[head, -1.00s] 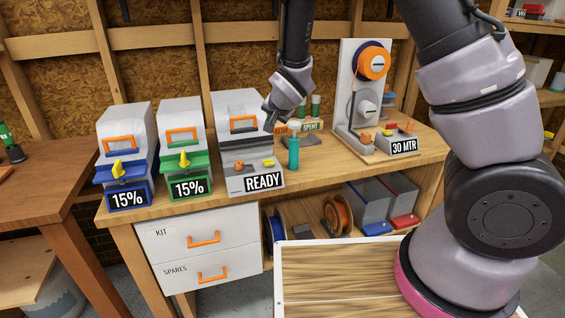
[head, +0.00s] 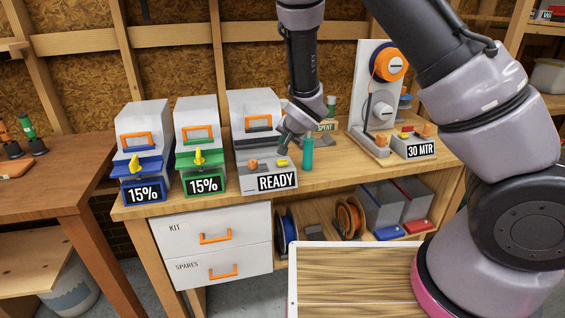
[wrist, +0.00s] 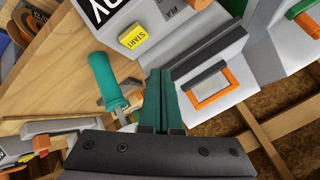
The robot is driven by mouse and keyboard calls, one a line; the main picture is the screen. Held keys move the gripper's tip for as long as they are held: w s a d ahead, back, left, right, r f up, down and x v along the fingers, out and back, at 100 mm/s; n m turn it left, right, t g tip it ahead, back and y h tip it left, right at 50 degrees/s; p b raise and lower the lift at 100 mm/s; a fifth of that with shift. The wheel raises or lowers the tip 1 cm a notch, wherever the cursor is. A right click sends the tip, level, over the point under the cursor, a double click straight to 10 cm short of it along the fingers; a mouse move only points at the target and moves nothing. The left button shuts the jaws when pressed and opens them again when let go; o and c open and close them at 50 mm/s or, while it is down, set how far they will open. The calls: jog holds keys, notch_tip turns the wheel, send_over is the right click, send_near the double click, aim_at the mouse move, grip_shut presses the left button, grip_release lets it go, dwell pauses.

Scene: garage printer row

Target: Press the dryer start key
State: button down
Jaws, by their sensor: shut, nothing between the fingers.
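The dryer is the white box (head: 251,104) with an orange handle and a grey front panel showing READY (head: 277,181). Its yellow start key (head: 282,162) sits on the panel's top, right of an orange knob (head: 252,164). In the wrist view the key (wrist: 133,35) is lettered START. My gripper (head: 284,148) is shut and empty, just above the key in the head view. In the wrist view my fingers (wrist: 161,82) are together, with the key beyond their tips and to the left; no contact shows.
A teal-handled tool (head: 307,153) stands close to the dryer's right side; it also shows left of my fingers in the wrist view (wrist: 105,78). Blue-front (head: 143,188) and green-front (head: 203,183) boxes reading 15% stand left. A spool machine (head: 366,85) stands right.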

aim_at(283, 163)
jog(key=shift+f, duration=1.95)
dwell(0.6)
jog(key=shift+f, duration=0.4)
jog(key=shift+f, duration=0.4)
dwell(0.5)
jog(key=shift+r, duration=0.85)
jog(key=shift+r, duration=2.5)
jog(key=shift+r, duration=0.1)
